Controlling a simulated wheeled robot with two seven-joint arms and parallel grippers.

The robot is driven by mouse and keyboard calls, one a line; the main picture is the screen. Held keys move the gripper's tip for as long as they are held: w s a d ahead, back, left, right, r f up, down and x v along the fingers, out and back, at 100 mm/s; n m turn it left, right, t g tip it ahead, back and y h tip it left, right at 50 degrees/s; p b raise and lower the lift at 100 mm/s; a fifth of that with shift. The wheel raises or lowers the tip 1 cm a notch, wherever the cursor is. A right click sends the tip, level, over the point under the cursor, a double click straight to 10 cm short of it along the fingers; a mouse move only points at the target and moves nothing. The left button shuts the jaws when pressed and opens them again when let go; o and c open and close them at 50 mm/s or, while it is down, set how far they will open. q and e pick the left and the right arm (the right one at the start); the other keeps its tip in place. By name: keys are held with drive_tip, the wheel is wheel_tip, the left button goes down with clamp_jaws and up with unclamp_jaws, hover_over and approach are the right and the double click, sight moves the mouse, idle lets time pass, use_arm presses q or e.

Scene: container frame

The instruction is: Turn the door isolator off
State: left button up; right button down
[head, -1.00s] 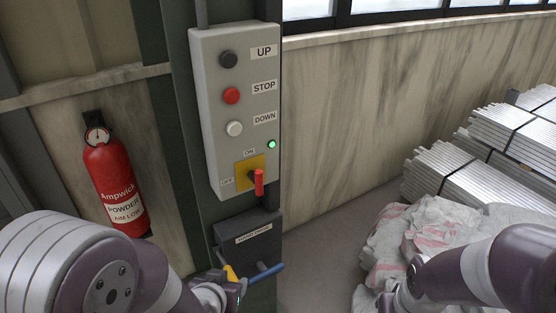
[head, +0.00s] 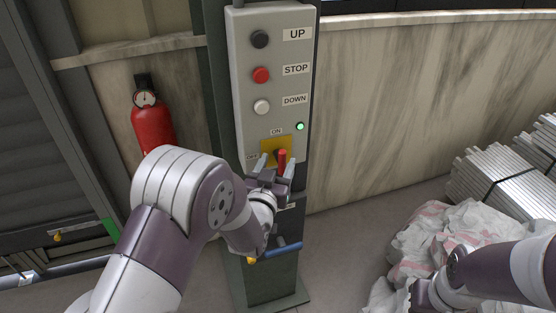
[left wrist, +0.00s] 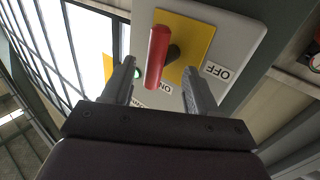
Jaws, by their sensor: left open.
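The door isolator is a red handle (head: 282,158) on a yellow plate (head: 268,146), low on a grey control box (head: 284,80). ON is marked above the plate and OFF to its left. My left gripper (head: 276,167) is open at the handle. In the left wrist view the red handle (left wrist: 157,57) stands between the two open fingers (left wrist: 158,70), with a gap visible on each side. The yellow plate (left wrist: 196,40) and the OFF label (left wrist: 218,70) show there too. My right arm is at the lower right, its gripper not clear.
Black, red and white buttons sit above the isolator, with a lit green lamp (head: 300,126). A blue lever (head: 287,248) sticks out below. A fire extinguisher (head: 153,128) hangs at left. White sacks (head: 440,235) and metal stacks (head: 510,185) are at right.

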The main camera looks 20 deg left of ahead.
use_arm(q)
drive_tip(key=shift+w+a, duration=0.1)
drive_tip(key=shift+w, duration=0.2)
drive_tip(key=shift+w+d, duration=0.2)
drive_tip(key=shift+w, duration=0.05)
drive_tip(key=c, duration=1)
drive_tip(key=shift+c, duration=0.2)
